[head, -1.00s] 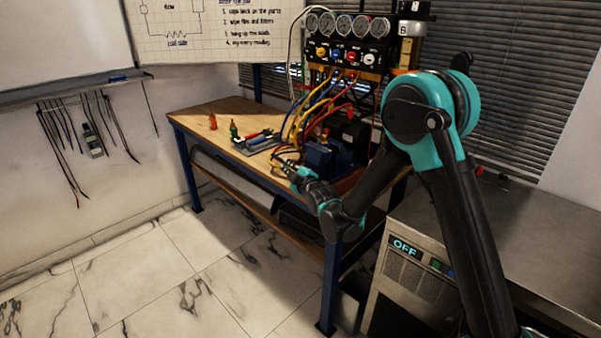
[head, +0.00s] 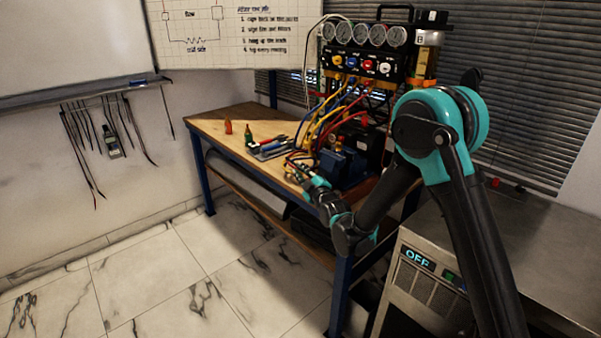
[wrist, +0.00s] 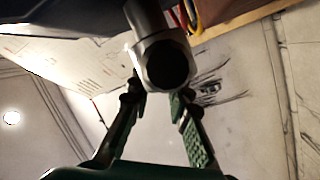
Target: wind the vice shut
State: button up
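The blue vice (head: 343,166) sits at the front right edge of the wooden bench in the head view. My gripper (head: 297,170) is beside its front, small and partly lost among cables there. In the wrist view a grey metal cylinder with a dark round end (wrist: 166,62), apparently the vice's screw end, points towards me. My gripper (wrist: 156,97) has its two fingers apart, with tips at the lower left and lower right of this cylinder. I cannot tell whether they touch it. The vice's jaws cannot be made out.
The gauge rig (head: 362,62) with coloured hoses stands behind the vice. Small bottles (head: 248,134) and tools lie on the bench (head: 215,122) to the left. A metal cabinet marked OFF (head: 425,278) stands close at the right. The tiled floor at left is clear.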

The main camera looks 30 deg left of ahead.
jog(key=v, duration=0.7)
jog(key=shift+s+d, duration=0.2)
